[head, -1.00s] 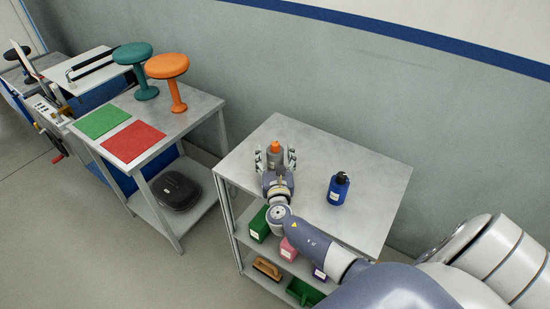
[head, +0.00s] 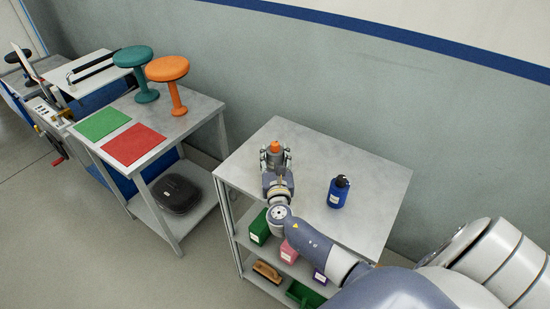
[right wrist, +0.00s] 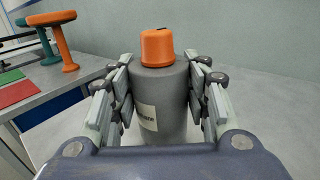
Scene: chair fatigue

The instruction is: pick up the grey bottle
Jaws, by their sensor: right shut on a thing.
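The grey bottle (head: 274,156) with an orange cap stands upright on the metal table (head: 370,215), near its left side. It also shows in the right wrist view (right wrist: 160,95), with a white label on its lower left. My right gripper (head: 276,160) is shut on the bottle, with a finger on each side of its body. The bottle's lower part is partly hidden by the gripper in the head view. My left gripper is not in view.
A blue bottle (head: 338,192) stands to the right of my right arm on the same table. Shelves below hold a green box (head: 259,228) and other items. At left, another table holds a teal stool (head: 134,58), an orange stool (head: 168,72) and green and red mats.

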